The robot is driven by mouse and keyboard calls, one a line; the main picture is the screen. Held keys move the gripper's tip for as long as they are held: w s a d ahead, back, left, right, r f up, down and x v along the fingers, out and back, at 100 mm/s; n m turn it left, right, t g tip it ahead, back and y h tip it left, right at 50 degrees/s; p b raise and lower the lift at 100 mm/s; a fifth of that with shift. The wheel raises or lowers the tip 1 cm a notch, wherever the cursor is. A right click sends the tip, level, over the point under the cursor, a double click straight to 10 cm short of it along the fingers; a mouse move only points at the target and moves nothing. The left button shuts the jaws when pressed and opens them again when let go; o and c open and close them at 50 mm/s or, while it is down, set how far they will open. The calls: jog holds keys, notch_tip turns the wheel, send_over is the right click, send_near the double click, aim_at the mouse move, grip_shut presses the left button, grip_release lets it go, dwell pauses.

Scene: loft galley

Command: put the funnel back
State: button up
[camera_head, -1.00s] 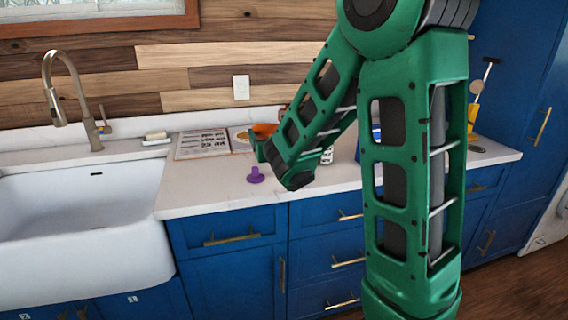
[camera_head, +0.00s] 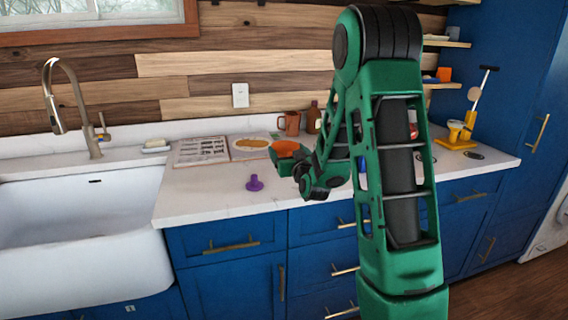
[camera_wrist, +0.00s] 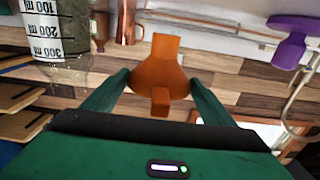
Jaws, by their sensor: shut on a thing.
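An orange funnel (camera_wrist: 165,72) is between the two fingers of my gripper (camera_wrist: 160,92) in the wrist view. My gripper is shut on it. In the head view the orange funnel (camera_head: 286,149) is above the counter, at the end of my arm, with its wide bowl upward. A purple funnel-shaped piece (camera_head: 254,183) stands on the counter, wide end down, left of and below my gripper (camera_head: 297,166). It also shows at the top right of the wrist view (camera_wrist: 290,38).
A yellow stand (camera_head: 456,141) with upright tools is on the right of the counter. A brown mug (camera_head: 290,123) and bottle (camera_head: 314,117) stand at the back. A marked glass vessel (camera_wrist: 68,38) is near my gripper in the wrist view. The sink (camera_head: 90,205) is left.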

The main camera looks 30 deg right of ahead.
jog(key=shift+f, duration=1.75)
jog(key=shift+f, duration=0.1)
jog(key=o, duration=1)
jog(key=shift+a, duration=0.1)
jog(key=shift+o, duration=0.2)
